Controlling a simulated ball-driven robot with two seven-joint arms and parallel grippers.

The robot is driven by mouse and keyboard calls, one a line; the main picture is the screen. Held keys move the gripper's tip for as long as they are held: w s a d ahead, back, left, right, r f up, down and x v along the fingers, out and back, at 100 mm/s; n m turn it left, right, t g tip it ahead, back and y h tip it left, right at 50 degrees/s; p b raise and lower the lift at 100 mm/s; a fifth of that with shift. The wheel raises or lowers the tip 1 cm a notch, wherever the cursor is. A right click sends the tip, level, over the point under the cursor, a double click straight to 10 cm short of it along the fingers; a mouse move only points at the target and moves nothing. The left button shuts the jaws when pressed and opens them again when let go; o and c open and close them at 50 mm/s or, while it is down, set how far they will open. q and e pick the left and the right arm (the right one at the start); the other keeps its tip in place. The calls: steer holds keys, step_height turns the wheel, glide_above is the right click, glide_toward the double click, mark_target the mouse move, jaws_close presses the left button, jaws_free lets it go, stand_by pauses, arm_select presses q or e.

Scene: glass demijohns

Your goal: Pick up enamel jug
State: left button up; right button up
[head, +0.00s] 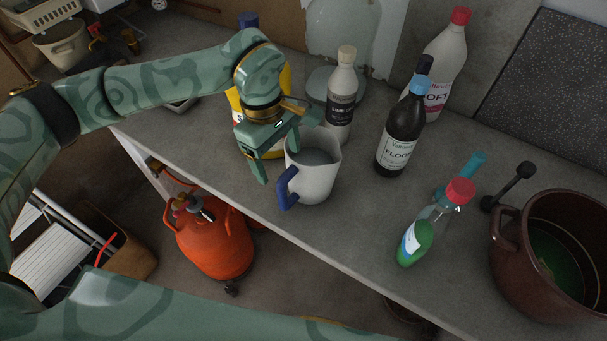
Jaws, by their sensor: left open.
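The enamel jug (316,178) is white with a blue handle and stands upright on the grey bench. Its open mouth faces up and its handle points to the lower left. My left gripper (282,168) is open at the jug's upper left side. One finger hangs to the left of the jug and the other is by its rim. I cannot tell whether either finger touches it. My right gripper is out of view.
A dark bottle (401,133), a green-liquid bottle (417,243) and a brown pot (540,290) stand right. The bench's front edge (262,217) is near the jug.

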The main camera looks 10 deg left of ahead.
mark_target(285, 173)
arm_select(q)
steer(key=f, duration=0.2)
steer(key=d+f, duration=0.1)
steer(key=f, duration=0.5)
steer(key=shift+s+d+f+p, duration=0.1)
steer(key=shift+s+d+p, duration=0.1)
steer(key=shift+d+p, duration=0.1)
steer(key=shift+a, duration=0.1)
jaws_close()
